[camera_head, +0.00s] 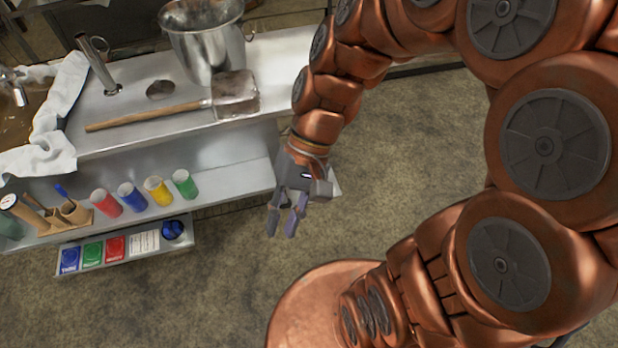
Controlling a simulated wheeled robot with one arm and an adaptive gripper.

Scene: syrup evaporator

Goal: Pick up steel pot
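The steel pot (206,42) is a shiny, round, open metal pot.
A metal cylinder (99,66) and white cloth (50,125) are at left. The lower shelf (225,182) holds red, blue, yellow and green cups. Floor is clear at right.

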